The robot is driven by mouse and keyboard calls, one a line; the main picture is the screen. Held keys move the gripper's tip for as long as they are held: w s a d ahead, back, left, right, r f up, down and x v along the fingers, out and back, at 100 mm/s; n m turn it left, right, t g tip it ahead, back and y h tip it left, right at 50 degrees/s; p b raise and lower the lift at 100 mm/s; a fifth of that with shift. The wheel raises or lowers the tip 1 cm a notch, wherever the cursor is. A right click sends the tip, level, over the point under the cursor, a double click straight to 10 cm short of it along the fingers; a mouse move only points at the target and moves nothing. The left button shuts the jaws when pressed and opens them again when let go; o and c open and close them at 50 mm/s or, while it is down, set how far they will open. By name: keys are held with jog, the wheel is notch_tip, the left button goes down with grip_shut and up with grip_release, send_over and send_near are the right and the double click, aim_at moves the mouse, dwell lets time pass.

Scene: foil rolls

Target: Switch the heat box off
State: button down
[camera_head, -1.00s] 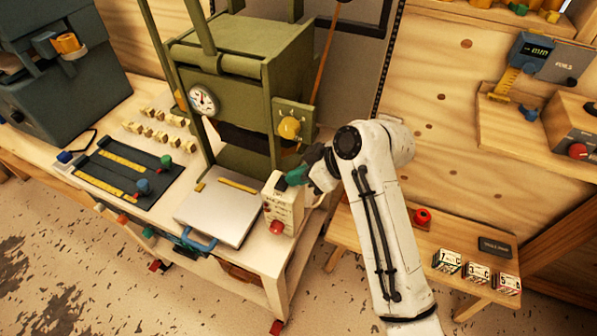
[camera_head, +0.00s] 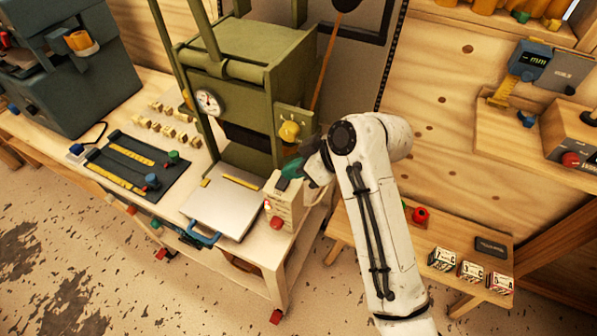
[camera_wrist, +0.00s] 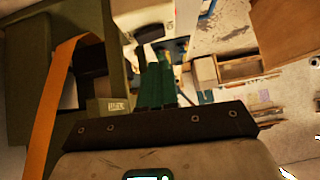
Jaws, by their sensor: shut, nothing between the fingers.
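The heat box appears to be the small cream box (camera_head: 284,208) at the front right corner of the bench, beside the green press (camera_head: 240,90). It has a red round part (camera_head: 276,222) low on its front and a dark piece on its top, which looks like a switch; its position cannot be read. My gripper (camera_head: 291,170) has green fingers and is just above and behind the top of the box. Whether it touches the box is unclear. In the wrist view the green fingers (camera_wrist: 157,85) are together and empty.
A metal plate (camera_head: 222,207) with a blue handle lies left of the box. A yellow knob (camera_head: 289,131) on the press is close above my gripper. A low wooden shelf with a red button (camera_head: 420,214) and several small boxes stands to the right.

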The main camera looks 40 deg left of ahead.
jog(key=b+v, duration=0.2)
jog(key=v, duration=0.7)
jog(key=shift+w+d, duration=0.25)
jog(key=shift+d, duration=0.15)
jog(key=shift+r, duration=0.15)
